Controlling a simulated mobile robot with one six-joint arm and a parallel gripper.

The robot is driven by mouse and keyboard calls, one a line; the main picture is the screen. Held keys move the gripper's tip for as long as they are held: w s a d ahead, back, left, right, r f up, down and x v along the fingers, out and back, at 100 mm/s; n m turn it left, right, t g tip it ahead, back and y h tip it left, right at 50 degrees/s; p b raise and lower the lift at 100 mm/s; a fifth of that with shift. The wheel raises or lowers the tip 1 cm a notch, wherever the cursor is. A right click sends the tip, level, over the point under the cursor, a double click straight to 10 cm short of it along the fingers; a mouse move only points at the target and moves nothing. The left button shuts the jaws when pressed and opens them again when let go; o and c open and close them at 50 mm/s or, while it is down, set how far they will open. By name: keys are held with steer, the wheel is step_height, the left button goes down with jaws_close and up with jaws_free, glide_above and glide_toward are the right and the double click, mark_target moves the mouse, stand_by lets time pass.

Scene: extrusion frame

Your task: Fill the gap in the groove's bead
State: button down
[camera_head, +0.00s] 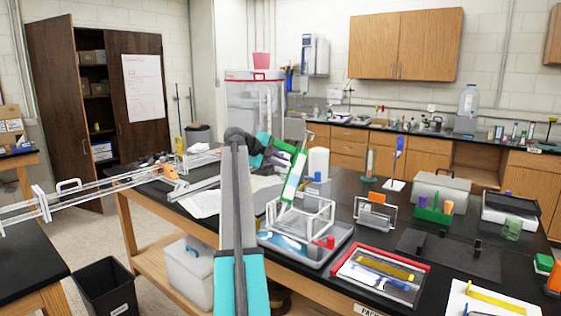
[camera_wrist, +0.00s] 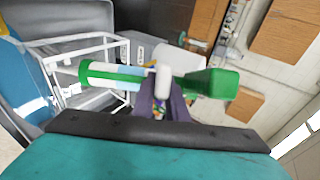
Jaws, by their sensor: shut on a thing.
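My gripper (camera_head: 285,155) is shut on a green-and-white tube-like tool (camera_head: 293,180), which looks like a sealant applicator. In the head view the tool hangs tilted, its lower end just above or against the white extrusion frame (camera_head: 331,220); I cannot tell whether they touch. In the wrist view my gripper's fingers (camera_wrist: 162,98) close around the middle of the tool (camera_wrist: 112,76), with its green block-like end on the right. The white frame (camera_wrist: 48,72) shows behind its left end. The groove, its bead and the gap are too small to make out.
The frame stands in a grey tray (camera_head: 341,238) on the black bench. A red-edged tray (camera_head: 426,283) with tools and a clear holder with an orange item (camera_head: 376,211) stand to the right. A dark mat (camera_head: 470,261) lies beyond. A clear rail structure (camera_head: 110,184) reaches in from the left.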

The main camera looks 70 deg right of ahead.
mark_target(294, 170)
steer(key=shift+f, duration=0.5)
steer(key=shift+f, duration=0.4)
steer(key=shift+s, duration=0.1)
steer(key=shift+s, duration=0.1)
steer(key=shift+s+a+p, duration=0.25)
steer(key=shift+s+p, duration=0.4)
steer(key=shift+s, duration=0.2)
steer(key=shift+s+a+p, duration=0.2)
steer(key=shift+s+p, duration=0.15)
steer(key=shift+s, duration=0.3)
steer(key=shift+s+a+p, duration=0.25)
steer(key=shift+s+p, duration=0.2)
steer(key=shift+s, duration=0.6)
steer(key=shift+s+a, duration=0.2)
steer(key=shift+s, duration=0.45)
